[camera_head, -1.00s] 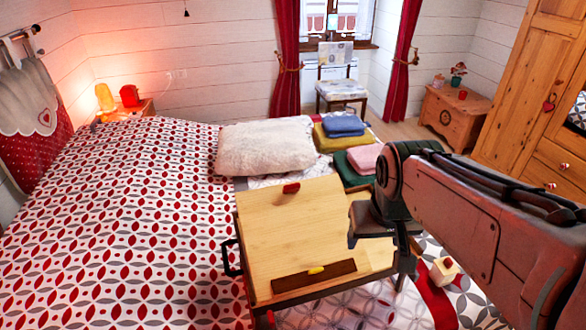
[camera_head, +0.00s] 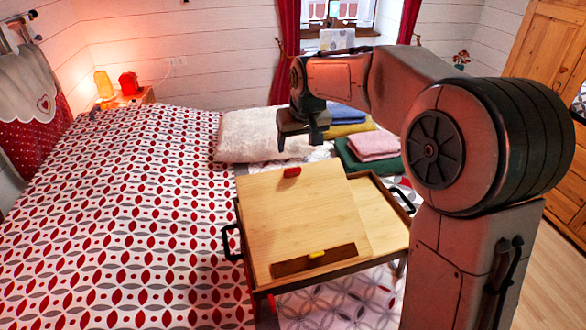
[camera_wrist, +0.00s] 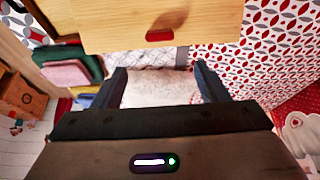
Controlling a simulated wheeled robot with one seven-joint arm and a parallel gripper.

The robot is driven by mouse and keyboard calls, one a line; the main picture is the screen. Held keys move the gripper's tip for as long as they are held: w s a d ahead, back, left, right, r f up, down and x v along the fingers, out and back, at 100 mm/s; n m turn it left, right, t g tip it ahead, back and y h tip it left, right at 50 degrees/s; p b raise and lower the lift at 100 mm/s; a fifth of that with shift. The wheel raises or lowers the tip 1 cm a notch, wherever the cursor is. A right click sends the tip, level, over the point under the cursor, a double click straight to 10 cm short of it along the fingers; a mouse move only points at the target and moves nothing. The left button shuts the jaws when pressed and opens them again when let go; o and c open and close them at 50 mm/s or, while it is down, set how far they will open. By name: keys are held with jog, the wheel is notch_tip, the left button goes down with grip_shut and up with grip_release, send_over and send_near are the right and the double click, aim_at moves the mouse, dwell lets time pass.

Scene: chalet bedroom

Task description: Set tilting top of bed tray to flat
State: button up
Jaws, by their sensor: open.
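The bed tray (camera_head: 385,222) stands on the bed, with a pale wooden tilting top (camera_head: 300,215) over its left and middle part. The top appears tilted, its far edge raised and its near edge low. A red piece (camera_head: 291,172) sits at the far edge, and a dark ledge with a yellow piece (camera_head: 316,254) lies along the near edge. My gripper (camera_head: 300,140) is beyond the far edge, above it and apart from it. In the wrist view my gripper (camera_wrist: 162,82) has its fingers spread and empty, with the top (camera_wrist: 125,22) ahead of them.
A white fluffy pillow (camera_head: 262,137) lies behind the tray. Folded towels (camera_head: 372,147) are stacked to its right. A black handle (camera_head: 231,241) sticks out at the tray's left side. Patterned bedding (camera_head: 130,210) on the left is free of objects. A wardrobe (camera_head: 545,60) stands at the right.

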aim_at(293, 168)
jog(key=p+x, duration=0.1)
jog(key=x, duration=1.2)
jog(key=shift+d+f+p, duration=0.1)
jog(key=shift+f+p, duration=0.1)
jog(key=shift+p, duration=0.15)
jog(key=c, duration=1.4)
jog(key=w+f+g, duration=0.1)
jog(key=a+f+p, duration=0.1)
jog(key=f, duration=0.1)
jog(key=w+f+g+h+p, duration=0.1)
jog(key=f, duration=0.1)
jog(key=shift+w+a+f+g, duration=0.15)
jog(key=shift+w+g, duration=0.15)
jog(key=f+b, duration=0.1)
jog(key=f, duration=0.1)
jog(key=w+f+b, duration=0.1)
jog(key=f+b, duration=0.1)
jog(key=w+f+b, duration=0.1)
jog(key=f, duration=0.2)
jog(key=shift+a, duration=0.15)
jog(key=shift+s, duration=0.1)
